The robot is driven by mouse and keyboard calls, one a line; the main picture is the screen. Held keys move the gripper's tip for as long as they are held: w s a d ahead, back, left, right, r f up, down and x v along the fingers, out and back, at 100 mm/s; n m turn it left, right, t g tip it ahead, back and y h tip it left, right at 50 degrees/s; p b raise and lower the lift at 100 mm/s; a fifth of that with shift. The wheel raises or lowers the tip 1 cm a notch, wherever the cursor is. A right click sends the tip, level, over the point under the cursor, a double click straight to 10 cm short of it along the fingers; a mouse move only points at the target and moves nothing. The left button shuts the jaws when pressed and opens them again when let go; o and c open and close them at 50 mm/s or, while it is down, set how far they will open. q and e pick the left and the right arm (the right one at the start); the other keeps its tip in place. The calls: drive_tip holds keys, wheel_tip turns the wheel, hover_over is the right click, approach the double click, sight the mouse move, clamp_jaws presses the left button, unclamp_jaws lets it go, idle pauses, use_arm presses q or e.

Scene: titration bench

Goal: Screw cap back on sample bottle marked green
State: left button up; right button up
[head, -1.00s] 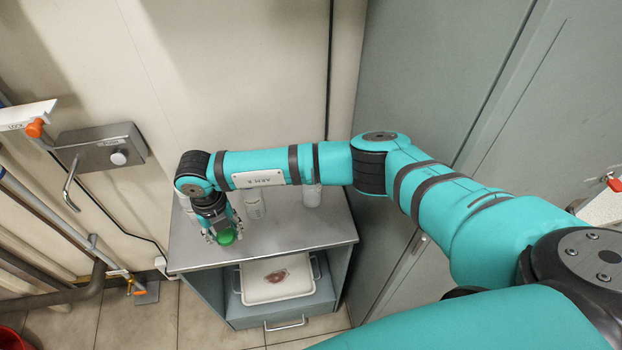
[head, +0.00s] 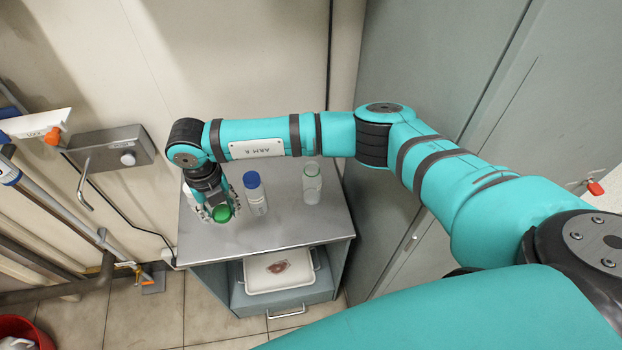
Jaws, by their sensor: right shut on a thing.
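My right gripper (head: 221,213) is shut on a green cap (head: 222,213) and holds it over the left part of the cabinet's metal top. I cannot tell how high above the top it is. A clear bottle with a green ring near its open neck (head: 312,185) stands upright on the right part of the top, apart from the gripper. A bottle with a blue cap (head: 254,193) stands upright between the two. My left gripper is not in view.
The small cabinet's metal top (head: 290,235) is clear in front of the bottles. A white tray (head: 279,271) lies on the shelf below. Something pale shows behind my gripper, mostly hidden. A wall box with a lever (head: 105,150) is at the left; tall grey doors (head: 425,75) stand at the right.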

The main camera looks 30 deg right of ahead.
drive_tip(key=shift+r, duration=0.55)
drive_tip(key=shift+s+a, duration=0.1)
drive_tip(key=shift+s, duration=0.25)
drive_tip(key=s+a+p, duration=0.2)
drive_tip(key=s+a, duration=0.2)
drive_tip(key=s, duration=1)
drive_tip(key=shift+s, duration=0.4)
